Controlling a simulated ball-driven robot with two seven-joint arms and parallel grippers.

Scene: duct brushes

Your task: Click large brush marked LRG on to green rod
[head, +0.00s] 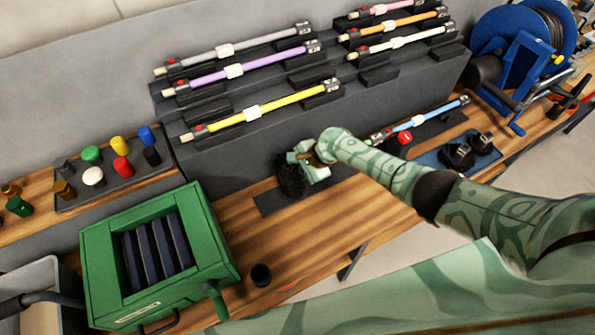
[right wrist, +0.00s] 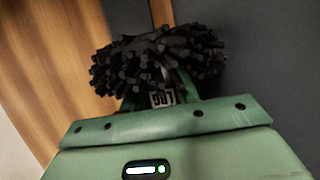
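The large brush is a round head of black bristles (right wrist: 158,58) with a pale label reading LRG, upside down, on its collar. In the head view the brush (head: 291,181) is over the left part of a dark mat. My right gripper (head: 306,160) is at the brush; in the right wrist view its green fingers (right wrist: 160,92) are on both sides of the labelled collar and look shut on it. I cannot tell whether the brush touches the mat. I cannot make out a green rod. My left gripper is not in view.
A stepped rack (head: 225,135) holds grey, purple, yellow, pink, orange and white rods. A blue rod (head: 418,121) lies right of my gripper. Dark brush heads sit on a blue tray (head: 487,157). A green slotted box (head: 95,245) and small black cup (head: 261,274) stand in front.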

